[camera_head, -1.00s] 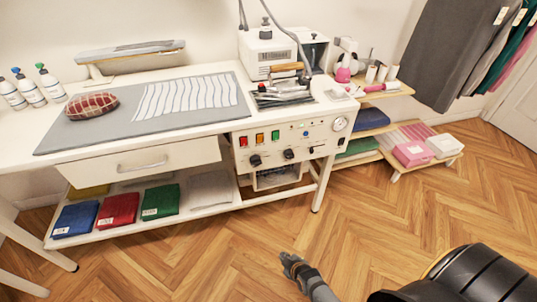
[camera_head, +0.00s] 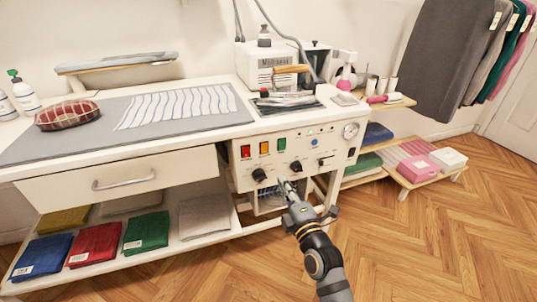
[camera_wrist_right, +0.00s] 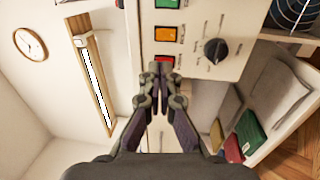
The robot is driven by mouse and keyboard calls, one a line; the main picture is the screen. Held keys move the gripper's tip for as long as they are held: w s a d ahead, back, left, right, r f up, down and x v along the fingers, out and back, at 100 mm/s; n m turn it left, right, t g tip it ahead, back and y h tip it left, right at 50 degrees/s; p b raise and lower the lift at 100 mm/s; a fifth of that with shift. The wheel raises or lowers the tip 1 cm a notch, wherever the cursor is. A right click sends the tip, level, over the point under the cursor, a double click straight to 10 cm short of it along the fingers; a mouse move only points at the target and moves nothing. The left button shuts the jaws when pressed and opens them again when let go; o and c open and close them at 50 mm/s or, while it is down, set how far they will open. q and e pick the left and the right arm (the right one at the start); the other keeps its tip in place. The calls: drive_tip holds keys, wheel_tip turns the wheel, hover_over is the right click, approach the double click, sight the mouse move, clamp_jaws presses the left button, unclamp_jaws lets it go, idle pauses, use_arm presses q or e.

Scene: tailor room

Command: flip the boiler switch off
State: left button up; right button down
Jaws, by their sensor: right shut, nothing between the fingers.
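The control panel (camera_head: 310,160) under the tabletop carries a red switch (camera_head: 245,151), an orange switch (camera_head: 264,147) and a green switch (camera_head: 282,144). Their labels are too small to read, so I cannot tell which is the boiler's. My right gripper (camera_head: 286,184) is shut and empty, in front of the panel's lower edge in the head view. In the right wrist view its fingertips (camera_wrist_right: 155,74) appear close to the red switch (camera_wrist_right: 165,62), partly overlapping it; contact cannot be told. The orange switch (camera_wrist_right: 167,35) shows beyond. My left gripper is out of view.
The white boiler (camera_head: 268,65) stands on the table (camera_head: 60,172) above. A drawer (camera_head: 125,178) is left of the panel; folded cloths lie on the shelf below.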

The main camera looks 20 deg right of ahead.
sight(265, 146)
drive_tip(key=w, duration=0.4)
drive_tip(key=w+r+p, duration=0.1)
drive_tip(key=w, duration=0.8)
drive_tip(key=shift+a+r+p, duration=0.2)
drive_tip(key=shift+r+p, duration=0.1)
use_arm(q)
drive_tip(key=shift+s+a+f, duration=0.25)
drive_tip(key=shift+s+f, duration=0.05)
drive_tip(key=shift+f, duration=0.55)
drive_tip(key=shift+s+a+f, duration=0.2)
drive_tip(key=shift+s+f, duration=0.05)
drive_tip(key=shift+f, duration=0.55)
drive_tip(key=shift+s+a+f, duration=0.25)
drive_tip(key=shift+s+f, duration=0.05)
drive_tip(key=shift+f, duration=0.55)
use_arm(e)
drive_tip(key=shift+w, duration=0.4)
use_arm(q)
drive_tip(key=shift+p, duration=0.3)
use_arm(e)
drive_tip(key=shift+r, duration=0.15)
